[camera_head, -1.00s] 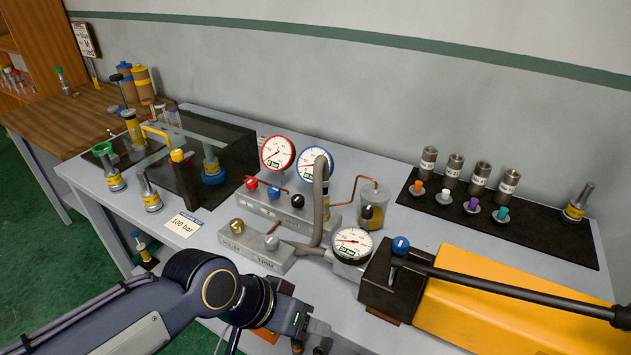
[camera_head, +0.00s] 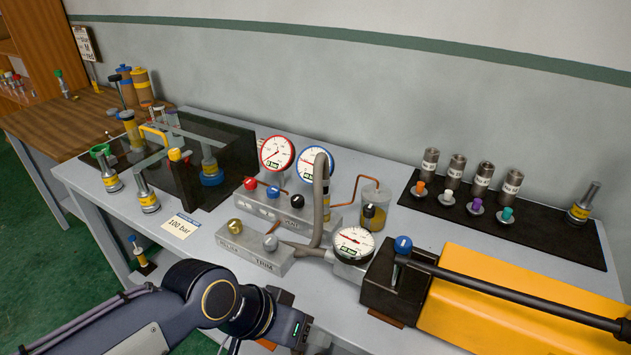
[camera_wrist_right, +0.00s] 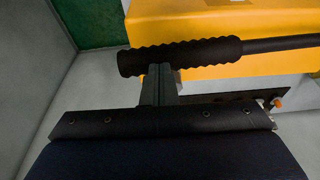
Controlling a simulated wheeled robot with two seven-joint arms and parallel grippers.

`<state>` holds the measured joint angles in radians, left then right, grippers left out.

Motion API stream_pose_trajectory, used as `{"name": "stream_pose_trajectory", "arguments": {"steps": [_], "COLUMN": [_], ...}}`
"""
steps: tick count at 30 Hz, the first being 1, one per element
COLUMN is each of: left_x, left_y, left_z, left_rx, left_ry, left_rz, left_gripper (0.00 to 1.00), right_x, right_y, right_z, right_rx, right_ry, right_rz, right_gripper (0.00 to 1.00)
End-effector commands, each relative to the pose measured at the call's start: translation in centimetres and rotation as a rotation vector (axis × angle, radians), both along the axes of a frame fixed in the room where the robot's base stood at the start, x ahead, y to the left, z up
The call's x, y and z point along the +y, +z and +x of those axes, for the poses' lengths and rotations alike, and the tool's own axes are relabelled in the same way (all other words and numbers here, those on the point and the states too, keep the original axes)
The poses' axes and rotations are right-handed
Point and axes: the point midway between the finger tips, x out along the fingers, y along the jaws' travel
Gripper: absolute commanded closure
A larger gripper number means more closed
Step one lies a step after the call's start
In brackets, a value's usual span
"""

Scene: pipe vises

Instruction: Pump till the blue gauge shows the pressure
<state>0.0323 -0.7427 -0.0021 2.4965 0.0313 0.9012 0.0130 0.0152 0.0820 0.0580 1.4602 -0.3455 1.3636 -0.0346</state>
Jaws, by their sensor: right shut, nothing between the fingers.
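The blue-rimmed gauge (camera_head: 315,164) stands behind the valve block, beside the red-rimmed gauge (camera_head: 277,153); its reading is too small to make out surely. A third, dark-rimmed gauge (camera_head: 353,244) sits in front. The yellow pump (camera_head: 520,297) is at the right, its black lever (camera_head: 510,293) sloping down out of the picture. In the right wrist view, my right gripper (camera_wrist_right: 158,82) is shut and empty, its fingertips at the lever's ribbed black grip (camera_wrist_right: 180,57); whether they touch is unclear. My left gripper (camera_head: 315,340) is low at the front edge, its fingers cut off.
A card (camera_head: 181,225) reads 100 bar. The valve block (camera_head: 285,208) carries red, blue and black knobs; the front block (camera_head: 250,248) has brass and grey knobs. A dark mat (camera_head: 540,242) at the back right holds several cylinders and coloured plugs.

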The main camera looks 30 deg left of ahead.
Motion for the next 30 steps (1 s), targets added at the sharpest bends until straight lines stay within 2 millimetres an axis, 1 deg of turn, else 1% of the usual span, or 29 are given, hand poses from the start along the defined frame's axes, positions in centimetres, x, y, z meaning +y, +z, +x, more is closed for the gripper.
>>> {"name": "stream_pose_trajectory", "arguments": {"steps": [8,11,24,30], "left_x": [0.0,0.0,0.0,0.0], "left_y": [0.0,-0.4,-3.1,-3.1], "left_z": [0.0,0.0,0.0,0.0], "left_rx": [0.000,0.000,0.000,0.000], "left_ry": [0.000,0.000,0.000,0.000], "left_rz": [0.000,0.000,0.000,0.000], "left_gripper": [0.46,0.46,0.46,0.46], "right_x": [-0.1,-0.1,-0.6,-0.6], "right_y": [-0.1,-0.7,-4.5,-4.9], "right_z": [0.0,0.0,0.0,0.0], "right_rx": [0.001,0.002,0.001,0.006], "right_ry": [-0.001,-0.001,-0.002,-0.002], "right_rz": [-0.001,-0.001,-0.001,-0.001], "right_gripper": [1.00,1.00,1.00,1.00]}}
